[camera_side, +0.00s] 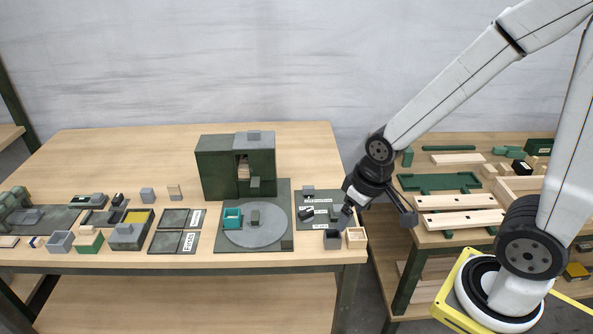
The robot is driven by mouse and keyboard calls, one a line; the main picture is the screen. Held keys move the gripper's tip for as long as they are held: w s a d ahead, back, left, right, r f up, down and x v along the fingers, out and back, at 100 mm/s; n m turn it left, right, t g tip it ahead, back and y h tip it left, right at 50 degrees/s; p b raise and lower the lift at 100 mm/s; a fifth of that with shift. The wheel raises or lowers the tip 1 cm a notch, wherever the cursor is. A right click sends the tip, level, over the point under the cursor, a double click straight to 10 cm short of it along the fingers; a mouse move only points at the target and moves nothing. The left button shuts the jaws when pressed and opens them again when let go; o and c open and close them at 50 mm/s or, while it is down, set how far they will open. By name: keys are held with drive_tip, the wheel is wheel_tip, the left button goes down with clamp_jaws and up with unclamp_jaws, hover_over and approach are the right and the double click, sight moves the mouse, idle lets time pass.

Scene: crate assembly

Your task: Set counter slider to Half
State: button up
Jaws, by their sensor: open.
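A dark panel (333,197) with white label strips and small dark blocks lies near the right end of the left table. The labels are too small to read, and I cannot tell which block is the counter slider or where it is set. My gripper (368,212) is open, tilted over the panel's right edge, with nothing seen between its fingers. One finger comes down by the right side of the panel and hides part of it; I cannot tell whether it touches.
A grey box (332,239) and a wooden box (356,237) stand just in front of the panel. Left are a round turntable (270,229) with a teal box (232,218) and a tall green cabinet (221,170). A right-hand table holds planks (461,219).

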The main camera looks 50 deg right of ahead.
drive_tip(key=shift+w, duration=0.15)
drive_tip(key=c, duration=0.5)
drive_tip(key=m+y, duration=0.3)
drive_tip(key=m, duration=2.4)
approach(309, 187)
wheel_tip(309, 187, down, 2)
drive_tip(key=shift+a+t, duration=0.1)
drive_tip(key=shift+t, duration=0.2)
drive_tip(key=shift+f, duration=0.1)
drive_tip(key=shift+x, duration=3.75)
